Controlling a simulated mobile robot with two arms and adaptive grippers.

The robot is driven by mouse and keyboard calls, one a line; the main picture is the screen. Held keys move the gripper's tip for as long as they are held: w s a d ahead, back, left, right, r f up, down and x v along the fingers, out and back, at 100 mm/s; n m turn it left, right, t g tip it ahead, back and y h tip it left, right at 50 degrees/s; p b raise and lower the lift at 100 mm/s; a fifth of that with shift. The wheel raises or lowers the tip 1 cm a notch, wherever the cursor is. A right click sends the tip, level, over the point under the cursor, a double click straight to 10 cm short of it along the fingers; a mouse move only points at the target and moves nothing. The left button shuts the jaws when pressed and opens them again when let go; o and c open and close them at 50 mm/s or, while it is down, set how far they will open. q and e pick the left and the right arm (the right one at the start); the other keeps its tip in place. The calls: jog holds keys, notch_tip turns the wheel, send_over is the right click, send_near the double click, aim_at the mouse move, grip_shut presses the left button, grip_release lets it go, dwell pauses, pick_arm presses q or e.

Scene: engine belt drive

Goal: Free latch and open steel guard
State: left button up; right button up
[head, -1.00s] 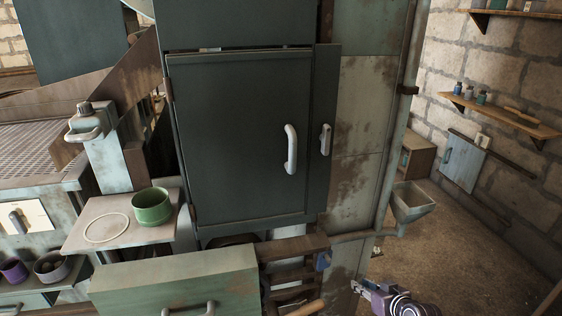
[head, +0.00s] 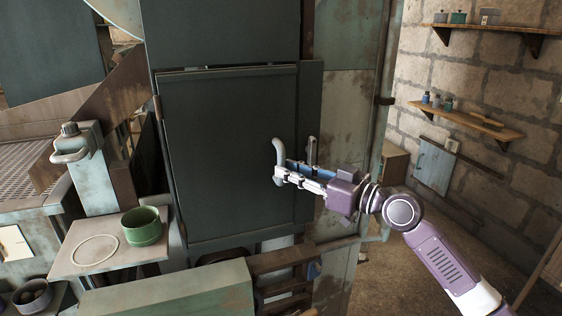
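The steel guard (head: 225,150) is a dark green-grey door, shut in its frame, with hinges on its left edge. A pale upright handle (head: 279,152) sits near its right edge. A small pale latch (head: 312,150) is on the frame strip right of the door; its lower part is hidden behind my gripper. My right gripper (head: 281,173) reaches in from the right, its fingertips at the lower part of the handle. I cannot tell whether the fingers close on the handle or only overlap it in view. My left gripper is out of view.
A green bowl (head: 142,226) stands on a small shelf (head: 78,258) at lower left, beside a thin ring (head: 95,250). A green box-like cover (head: 170,292) juts out below the door. Wall shelves (head: 470,128) stand clear at far right.

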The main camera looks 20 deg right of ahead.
jog(key=shift+p+x, duration=0.3)
jog(key=shift+x, duration=0.8)
jog(key=shift+w+a, duration=0.2)
jog(key=shift+w, duration=0.05)
grip_shut()
